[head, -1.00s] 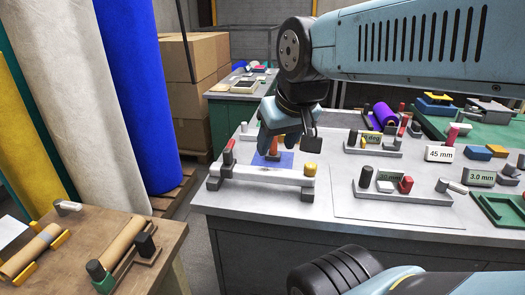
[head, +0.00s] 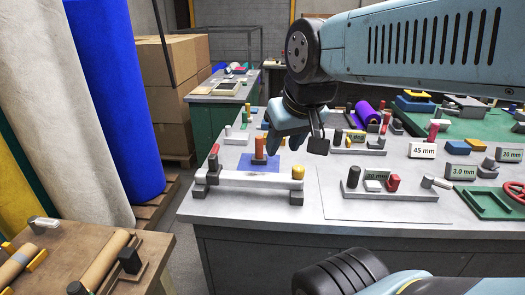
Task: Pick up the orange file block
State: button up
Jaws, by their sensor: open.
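An orange block (head: 260,147) stands upright on a blue sheet (head: 272,163) on the grey bench, behind a white bar. A dark part shows at its foot. My gripper (head: 284,143) is open and empty. It points down over the bench, just right of the upright orange block in the picture, and seems to be above bench height. Its fingertips are small and partly hard to make out. Another orange block (head: 478,146) lies flat farther right, beside a blue block. I cannot tell for sure which one is the file block.
A white bar (head: 250,180) on grey feet, with a yellow knob and a red-topped post, stands in front of the blue sheet. Racks with pegs and labels (head: 422,150) fill the right side. A green tray (head: 488,203) lies there. The bench front (head: 260,208) is clear.

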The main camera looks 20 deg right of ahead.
aim_at(258, 159)
jog(key=u, duration=1.65)
jog(key=i, duration=0.1)
jog(key=z, duration=3.1)
jog(key=k, duration=1.6)
jog(key=u, duration=0.45)
jog(key=i, duration=1.7)
jog(key=u, duration=0.05)
